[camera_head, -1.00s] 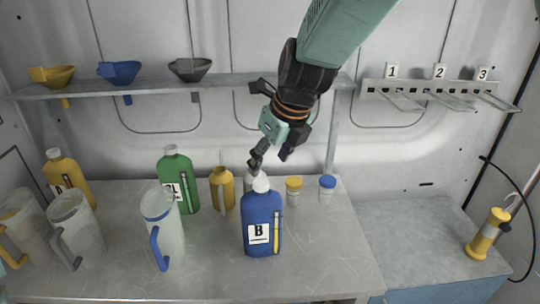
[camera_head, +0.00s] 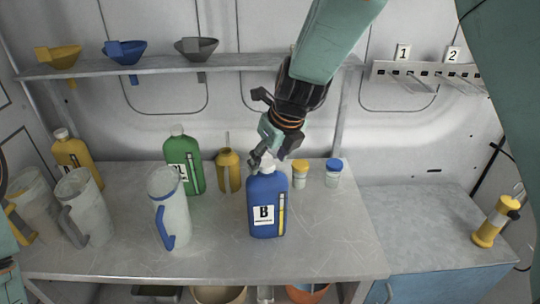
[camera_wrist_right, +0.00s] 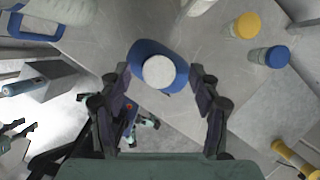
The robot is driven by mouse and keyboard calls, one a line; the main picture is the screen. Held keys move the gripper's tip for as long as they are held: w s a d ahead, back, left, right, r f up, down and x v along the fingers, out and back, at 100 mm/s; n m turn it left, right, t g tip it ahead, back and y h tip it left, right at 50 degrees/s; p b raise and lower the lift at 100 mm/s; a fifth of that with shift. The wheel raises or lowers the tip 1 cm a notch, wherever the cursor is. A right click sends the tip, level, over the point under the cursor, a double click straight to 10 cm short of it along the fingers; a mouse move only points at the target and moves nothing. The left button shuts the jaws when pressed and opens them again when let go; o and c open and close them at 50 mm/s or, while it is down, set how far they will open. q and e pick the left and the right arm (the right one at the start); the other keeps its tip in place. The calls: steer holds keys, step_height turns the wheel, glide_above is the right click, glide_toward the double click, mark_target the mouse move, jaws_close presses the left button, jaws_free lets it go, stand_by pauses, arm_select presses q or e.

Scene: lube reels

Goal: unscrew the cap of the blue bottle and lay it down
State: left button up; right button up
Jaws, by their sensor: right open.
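The blue bottle (camera_head: 257,192) stands upright on the bench, with a "B" label on its front. Its white cap (camera_head: 268,164) is on top, partly covered by my right gripper (camera_head: 271,157). In the right wrist view the round white cap (camera_wrist_right: 159,72) and the blue bottle's shoulder (camera_wrist_right: 146,48) lie between the two fingers of my open right gripper (camera_wrist_right: 160,76). Gaps show on both sides of the cap, so the fingers do not appear to touch it. My left gripper's fingers cannot be made out; only parts at the left edge of the head view show.
The bench top (camera_head: 215,250) has bare room in front of the blue bottle. A green bottle (camera_head: 183,160), yellow oil can (camera_head: 228,172), clear jug (camera_head: 168,215) and yellow-lidded (camera_head: 300,174) and blue-lidded jars (camera_head: 333,174) stand around. A shelf (camera_head: 160,69) with funnels runs behind.

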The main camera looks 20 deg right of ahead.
steer(key=shift+c, duration=0.3)
steer(key=shift+w+a, duration=0.1)
steer(key=shift+a, duration=0.05)
steer(key=c, duration=1.2)
steer(key=shift+o, duration=0.2)
steer(key=shift+f+n+b, duration=0.1)
steer(key=shift+n+b, duration=0.25)
steer(key=shift+n, duration=0.15)
steer(key=shift+n+g+y, duration=0.3)
steer(key=shift+n+y, duration=0.1)
steer(key=shift+n, duration=0.2)
steer(key=n, duration=0.2)
steer(key=shift+d+n+g+y, duration=0.2)
steer(key=shift+n+g+y, duration=0.1)
steer(key=shift+y, duration=0.1)
steer(key=shift+n, duration=0.3)
